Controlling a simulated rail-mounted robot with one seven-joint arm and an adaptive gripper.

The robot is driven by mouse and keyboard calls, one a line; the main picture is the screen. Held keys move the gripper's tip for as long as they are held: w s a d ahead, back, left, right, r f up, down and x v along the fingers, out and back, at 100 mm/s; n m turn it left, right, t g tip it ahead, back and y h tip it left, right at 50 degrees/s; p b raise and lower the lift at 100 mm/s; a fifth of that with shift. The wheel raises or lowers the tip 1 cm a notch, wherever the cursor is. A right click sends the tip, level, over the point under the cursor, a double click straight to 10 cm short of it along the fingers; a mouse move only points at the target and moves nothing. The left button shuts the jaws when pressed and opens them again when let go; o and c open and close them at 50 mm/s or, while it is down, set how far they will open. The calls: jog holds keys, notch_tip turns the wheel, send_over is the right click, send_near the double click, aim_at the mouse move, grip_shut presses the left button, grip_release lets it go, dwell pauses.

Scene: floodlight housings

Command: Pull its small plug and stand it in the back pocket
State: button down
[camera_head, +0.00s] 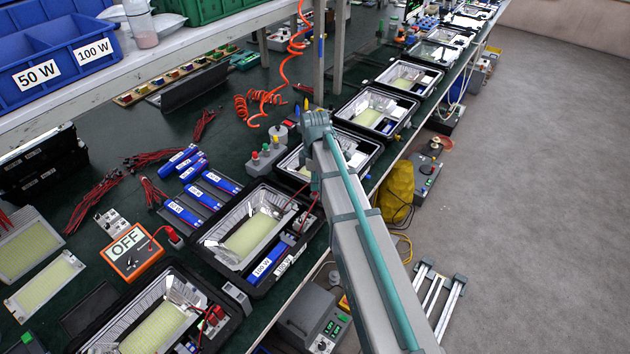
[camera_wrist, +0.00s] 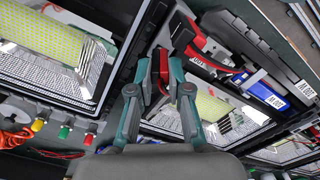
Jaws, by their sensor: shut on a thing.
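My gripper (camera_wrist: 161,70) is shut on a small red plug (camera_wrist: 163,72), seen between its two teal fingertips in the wrist view. A larger red and black connector (camera_wrist: 190,36) with red leads lies just beyond the fingers. In the head view, my arm hides most of the gripper and the plug. The floodlight housing (camera_head: 201,246) beside my arm holds a yellow LED panel (camera_head: 254,233) and a blue driver marked 100 W (camera_head: 268,262). Red leads show at its right end. I cannot tell which pocket is the back one, or whether the plug is clear of its socket.
An orange box marked OFF (camera_head: 133,253) stands left of the housing. Several blue drivers (camera_head: 182,212) lie behind it. A stand with coloured knobs (camera_head: 265,157) is close to my arm. More open housings (camera_head: 370,112) line the bench edge. Red coiled hose (camera_head: 262,100) hangs behind.

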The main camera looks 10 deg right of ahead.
jog(key=c, duration=1)
grip_release()
notch_tip(320, 180, up, 12)
